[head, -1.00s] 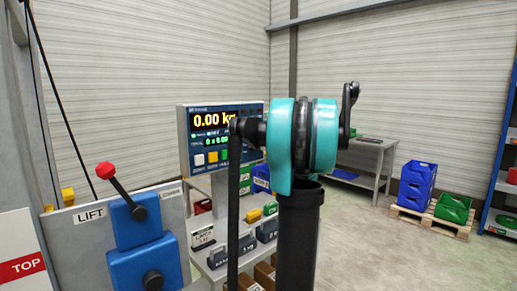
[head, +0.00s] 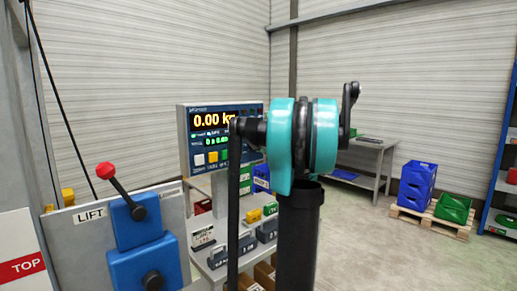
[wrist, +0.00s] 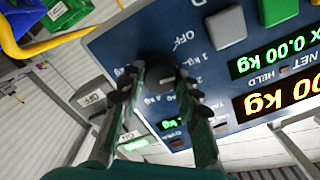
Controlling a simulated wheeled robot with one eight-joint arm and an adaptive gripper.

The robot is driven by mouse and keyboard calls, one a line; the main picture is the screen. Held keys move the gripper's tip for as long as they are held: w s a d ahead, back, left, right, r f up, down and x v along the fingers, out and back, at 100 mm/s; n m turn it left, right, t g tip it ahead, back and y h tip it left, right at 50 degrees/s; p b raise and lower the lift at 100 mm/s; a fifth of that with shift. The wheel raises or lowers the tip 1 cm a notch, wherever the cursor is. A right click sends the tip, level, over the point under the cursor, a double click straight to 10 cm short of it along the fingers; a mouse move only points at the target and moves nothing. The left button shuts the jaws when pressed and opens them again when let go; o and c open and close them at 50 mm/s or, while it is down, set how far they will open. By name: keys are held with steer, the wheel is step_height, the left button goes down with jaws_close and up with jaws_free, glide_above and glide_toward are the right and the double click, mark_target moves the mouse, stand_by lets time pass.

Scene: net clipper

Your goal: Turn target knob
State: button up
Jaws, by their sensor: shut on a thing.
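The dark round knob (wrist: 160,72) sits on the blue face of the scale display (wrist: 215,65), which appears upside down in the wrist view. Labels such as "OFF" and "1 kg" are printed around it. My gripper (wrist: 161,82) has its two fingers on either side of the knob and is shut on it. In the head view the display (head: 196,110) stands behind my arm and reads 0.00 kg. The knob and my gripper cannot be made out there.
A grey button (wrist: 225,27) and a green button lie close to the knob. In the head view, a blue lift control with a red-tipped lever (head: 106,170) stands at left. Weights fill a shelf below the display. A grey table (head: 365,158) and blue crates (head: 418,185) stand farther right.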

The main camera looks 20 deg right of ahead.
steer(key=o, duration=1.2)
steer(key=shift+c, duration=0.2)
steer(key=shift+s, duration=0.1)
steer(key=v, duration=1.1)
steer(key=shift+s+d, duration=0.15)
steer(key=shift+s, duration=0.2)
steer(key=shift+s, duration=0.1)
